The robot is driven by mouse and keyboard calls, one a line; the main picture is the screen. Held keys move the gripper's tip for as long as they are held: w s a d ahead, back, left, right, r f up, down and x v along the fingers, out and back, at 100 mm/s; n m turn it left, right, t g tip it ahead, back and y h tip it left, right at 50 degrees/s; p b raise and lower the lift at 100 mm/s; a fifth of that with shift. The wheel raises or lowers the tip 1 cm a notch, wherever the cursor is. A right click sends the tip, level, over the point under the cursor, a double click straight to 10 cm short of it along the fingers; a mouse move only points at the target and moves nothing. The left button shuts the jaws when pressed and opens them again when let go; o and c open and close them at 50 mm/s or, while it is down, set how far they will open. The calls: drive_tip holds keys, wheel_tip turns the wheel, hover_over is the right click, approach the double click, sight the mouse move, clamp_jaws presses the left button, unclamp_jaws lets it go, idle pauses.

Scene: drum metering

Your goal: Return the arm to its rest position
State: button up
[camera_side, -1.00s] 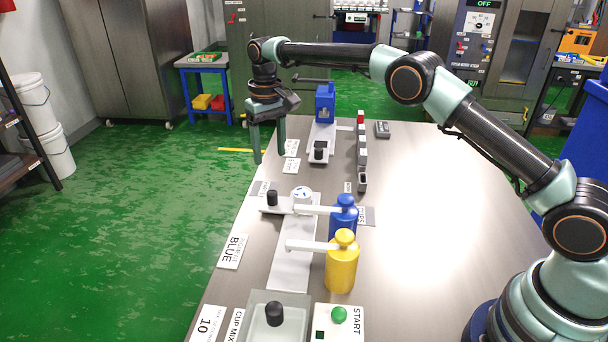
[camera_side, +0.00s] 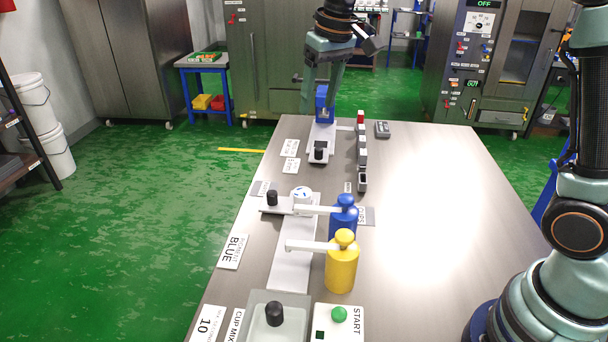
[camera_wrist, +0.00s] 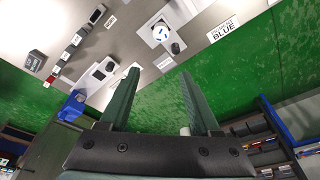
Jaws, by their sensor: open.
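My gripper (camera_side: 320,98) is open and empty, raised above the far end of the table (camera_side: 420,220). In the side view its fingers point down, in front of the blue device (camera_side: 325,104) in the picture. In the wrist view the two fingers (camera_wrist: 160,95) stand apart with nothing between them. My arm is folded up on the right, its upper links out of the frame.
On the table stand a blue pump bottle (camera_side: 343,220), a yellow pump bottle (camera_side: 341,265), a white cup (camera_side: 301,196), a tray with a black knob (camera_side: 275,315) and a START box (camera_side: 340,322). Cabinets stand behind. The table's right half is clear.

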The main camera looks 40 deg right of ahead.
drive_tip(key=s+d+f+t, duration=0.1)
drive_tip(key=s+d, duration=0.1)
drive_tip(key=s, duration=0.7)
drive_tip(key=s+d+f+t, duration=0.2)
drive_tip(key=s, duration=0.7)
drive_tip(key=shift+s+d, duration=0.15)
drive_tip(key=shift+s, duration=0.15)
